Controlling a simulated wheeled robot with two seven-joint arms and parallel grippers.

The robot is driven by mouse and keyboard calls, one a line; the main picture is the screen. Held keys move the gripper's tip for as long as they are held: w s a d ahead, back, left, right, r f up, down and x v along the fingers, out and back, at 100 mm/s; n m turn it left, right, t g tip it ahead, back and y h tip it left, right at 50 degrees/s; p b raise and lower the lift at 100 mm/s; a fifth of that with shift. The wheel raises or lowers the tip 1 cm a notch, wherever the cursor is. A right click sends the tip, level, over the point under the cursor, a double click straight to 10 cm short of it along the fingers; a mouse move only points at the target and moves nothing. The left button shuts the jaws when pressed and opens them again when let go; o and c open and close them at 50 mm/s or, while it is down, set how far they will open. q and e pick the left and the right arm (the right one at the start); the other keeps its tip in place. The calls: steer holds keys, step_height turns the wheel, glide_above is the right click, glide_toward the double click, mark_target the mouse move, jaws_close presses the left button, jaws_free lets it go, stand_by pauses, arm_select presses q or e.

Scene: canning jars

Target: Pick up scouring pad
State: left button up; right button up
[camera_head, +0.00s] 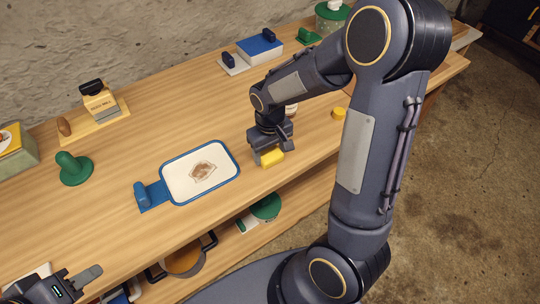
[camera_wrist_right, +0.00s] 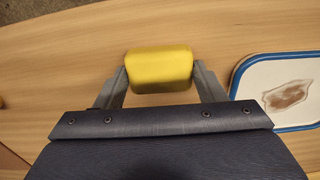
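The scouring pad is a yellow block (camera_head: 273,159), just right of the blue-rimmed tray in the head view. It fills the space between my right gripper's fingers (camera_wrist_right: 160,75) in the wrist view, where the yellow pad (camera_wrist_right: 159,66) meets a finger at each side. In the head view my right gripper (camera_head: 266,155) points down onto the pad at the worktop. I cannot tell whether the pad touches the wood. My left gripper (camera_head: 75,285) is at the bottom left corner, partly cut off, away from the pad, with one grey finger clear.
A white tray with a blue rim (camera_head: 165,176) and a brown stain (camera_head: 203,171) lies beside the pad. A blue-handled tool (camera_head: 146,195) adjoins it. A green knobbed object (camera_head: 74,168) and a small yellow piece (camera_head: 338,113) stand on the worktop (camera_head: 115,240). A lower shelf holds pans.

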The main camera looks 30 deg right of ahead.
steer(key=c, duration=0.4)
steer(key=shift+r, duration=0.1)
steer(key=shift+r, duration=0.55)
steer(key=s+a+r+b, duration=0.1)
steer(key=s+a+r, duration=0.4)
steer(key=a+r, duration=0.6)
steer(key=shift+s+a+r+b, duration=0.15)
steer(key=shift+a+r+b, duration=0.2)
steer(key=shift+a, duration=0.65)
